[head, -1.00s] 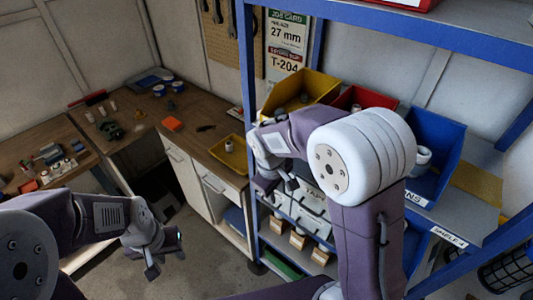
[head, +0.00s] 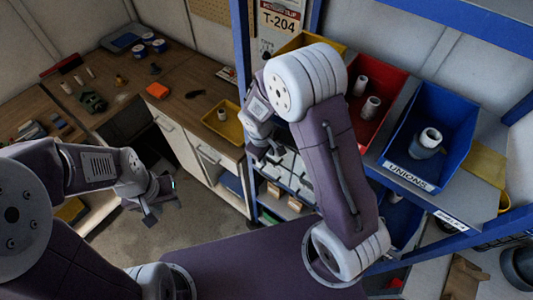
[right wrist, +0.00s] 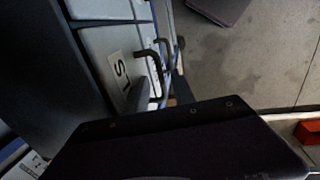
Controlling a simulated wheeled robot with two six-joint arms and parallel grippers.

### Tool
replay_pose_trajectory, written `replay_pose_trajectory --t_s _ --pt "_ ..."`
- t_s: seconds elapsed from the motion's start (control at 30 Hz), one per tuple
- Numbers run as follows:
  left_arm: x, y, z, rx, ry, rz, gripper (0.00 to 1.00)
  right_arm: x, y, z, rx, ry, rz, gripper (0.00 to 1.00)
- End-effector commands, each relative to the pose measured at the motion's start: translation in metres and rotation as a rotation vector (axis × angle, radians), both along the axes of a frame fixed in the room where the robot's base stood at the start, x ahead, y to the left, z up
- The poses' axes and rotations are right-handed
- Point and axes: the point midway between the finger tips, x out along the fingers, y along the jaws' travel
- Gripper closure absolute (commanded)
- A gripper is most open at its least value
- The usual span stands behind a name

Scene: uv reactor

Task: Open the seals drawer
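A unit of small pale drawers (head: 292,168) sits on a lower shelf of the blue rack, partly hidden behind my right arm. In the right wrist view, pale drawer fronts (right wrist: 108,52) show at upper left with a dark bar handle (right wrist: 157,70). One front has a label (right wrist: 120,72) with only a few letters showing; I cannot read "seals". My right gripper (head: 266,154) points down in front of the drawers, fingers apart; whether it touches a handle cannot be told. My left gripper (head: 160,200) is open and empty over the floor, left of the rack.
Blue rack posts (head: 242,60) stand beside my right arm. Above the drawers are a red bin (head: 378,95) and a blue bin (head: 430,130) marked UNIONS. A workbench (head: 190,85) with a yellow tray (head: 222,122) is at the left. Floor (head: 205,215) below is clear.

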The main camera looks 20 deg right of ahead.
Motion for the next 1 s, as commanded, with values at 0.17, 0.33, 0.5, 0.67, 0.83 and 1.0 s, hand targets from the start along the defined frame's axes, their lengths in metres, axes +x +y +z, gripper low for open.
replay_pose_trajectory --t_s 0.17,0.33,0.5,0.67,0.83,1.0 --pt "-0.0003 0.0 0.0 0.0 0.0 0.0 0.64 -0.0001 -0.0002 -0.0008 0.0 0.0 -0.001 0.69" --pt "-0.0003 0.0 0.0 0.0 0.0 0.0 0.64 -0.0001 -0.0001 -0.0006 0.0 0.0 -0.001 1.0" --pt "-0.0003 0.0 -0.0002 0.0 0.0 0.0 0.64 0.0005 0.0004 -0.0006 0.001 -0.002 -0.001 1.0" --pt "-0.0003 0.0 -0.0002 0.0 0.0 0.0 0.64 0.0011 0.0008 -0.0004 0.003 -0.003 0.0 1.0" --pt "-0.0003 0.0 -0.0002 0.0 0.0 0.0 0.64 0.0015 0.0011 -0.0001 0.003 -0.005 0.0 1.0" --pt "-0.0003 0.0 -0.0001 0.0 0.0 0.0 0.64 0.002 0.0013 0.0001 0.004 -0.007 0.0 1.0"
